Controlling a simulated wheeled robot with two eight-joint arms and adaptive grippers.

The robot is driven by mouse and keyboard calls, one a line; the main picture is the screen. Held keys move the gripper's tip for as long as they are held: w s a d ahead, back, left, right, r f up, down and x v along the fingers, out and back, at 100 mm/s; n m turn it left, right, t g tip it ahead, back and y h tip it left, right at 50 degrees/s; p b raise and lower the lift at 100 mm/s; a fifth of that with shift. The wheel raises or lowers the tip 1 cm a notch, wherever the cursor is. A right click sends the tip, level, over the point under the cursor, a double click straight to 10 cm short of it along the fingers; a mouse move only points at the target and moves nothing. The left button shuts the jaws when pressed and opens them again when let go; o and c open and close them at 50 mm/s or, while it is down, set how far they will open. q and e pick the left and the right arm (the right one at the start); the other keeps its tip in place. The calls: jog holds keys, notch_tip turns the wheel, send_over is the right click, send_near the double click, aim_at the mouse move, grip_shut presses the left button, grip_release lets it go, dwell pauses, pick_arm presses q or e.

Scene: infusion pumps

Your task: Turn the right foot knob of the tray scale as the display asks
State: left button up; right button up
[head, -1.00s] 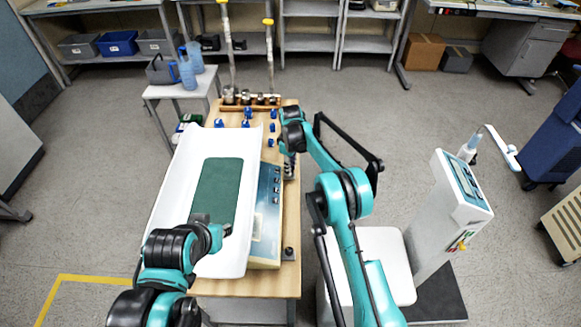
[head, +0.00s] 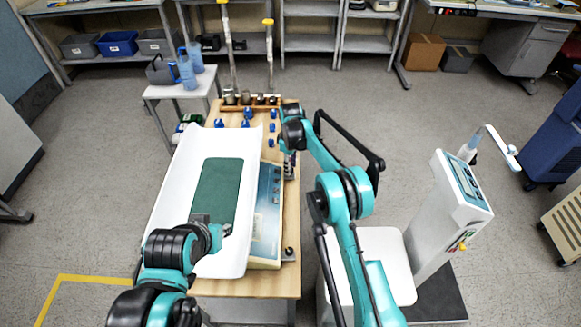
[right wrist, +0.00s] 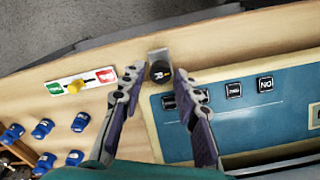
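The tray scale has a white curved tray (head: 165,215) with a green mat (head: 218,185) and a blue front panel (head: 268,200). In the right wrist view a black foot knob (right wrist: 160,71) with a white mark sits on a metal bracket at the scale's edge. My right gripper (right wrist: 159,76) is open, its fingertips on either side of this knob, with small gaps showing. In the head view the right gripper (head: 289,166) hides that knob. Another black knob (head: 288,252) shows at the near corner. My left gripper (head: 222,230) is over the tray's near end; its fingers are unclear. I cannot read the display.
A small plate with green and red ends and a yellow knob (right wrist: 78,122) lies on the wooden table (head: 270,285). Several blue pieces (head: 247,123) and a rack of metal weights (head: 250,99) are at the far end. A white column scale (head: 445,215) stands right.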

notch_tip(320, 180, up, 11)
dwell(0.3)
jog(key=shift+r, duration=0.1)
jog(key=s+d+r+m+t, duration=0.2)
jog(key=s+d+r+m, duration=0.1)
jog(key=s+d+r, duration=0.4)
jog(key=s+d+r+m+t, duration=0.25)
jog(key=s+d+r, duration=0.25)
jog(key=s+r, duration=0.45)
jog(key=s+d+f+m+t, duration=0.1)
jog(key=s+d+f+m, duration=0.1)
jog(key=s, duration=0.5)
jog(key=s+d+f+m, duration=0.2)
jog(key=s+m, duration=0.1)
jog(key=s, duration=0.4)
jog(key=s+d+f+m+t, duration=0.1)
jog(key=s+d+f+m, duration=0.1)
jog(key=s, duration=0.6)
jog(key=shift+d+f+t, duration=0.3)
jog(key=shift+f+t, duration=0.05)
jog(key=shift+f, duration=0.05)
dwell(1.8)
